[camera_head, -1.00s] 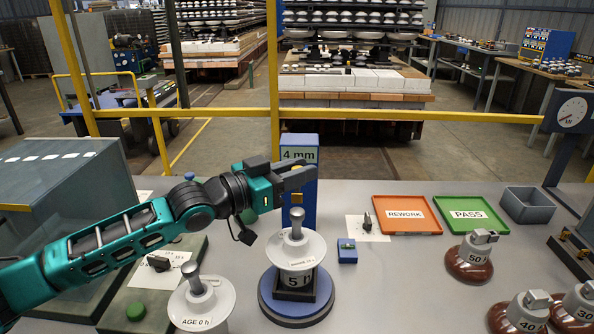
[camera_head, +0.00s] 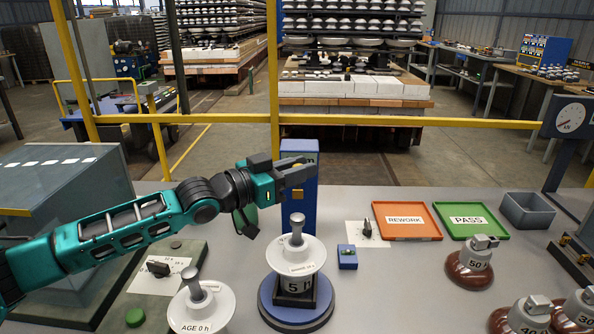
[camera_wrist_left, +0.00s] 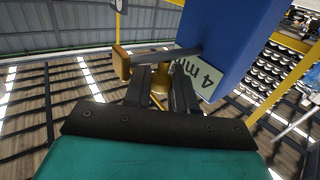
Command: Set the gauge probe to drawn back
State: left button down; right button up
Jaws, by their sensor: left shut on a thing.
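The gauge is a tall blue post (camera_head: 300,206) behind the insulator stack marked "5 h" (camera_head: 297,256). Its "4 mm" label is mostly covered by my gripper in the head view; it shows in the left wrist view (camera_wrist_left: 203,76). My left gripper (camera_head: 300,170) is in front of the post's upper part. In the left wrist view its fingers (camera_wrist_left: 162,82) are shut on a dark bar (camera_wrist_left: 178,56), which runs from the blue post to a yellow-brown end block (camera_wrist_left: 121,62). I take this bar for the gauge probe. A small brass-coloured part shows between the fingers. My right gripper is not in view.
A second insulator, marked "AGE 0 h" (camera_head: 202,304), stands at front left. A REWORK tray (camera_head: 407,235), a PASS tray (camera_head: 471,232) and a grey bin (camera_head: 527,212) lie to the right. Brown weights (camera_head: 470,275) stand at right. A yellow rail (camera_head: 400,119) runs behind the table.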

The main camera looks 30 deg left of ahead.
pick_arm(q)
jog(key=shift+w+a+r, duration=0.1)
jog(key=c, duration=1)
grip_release()
jog(key=shift+w, duration=0.1)
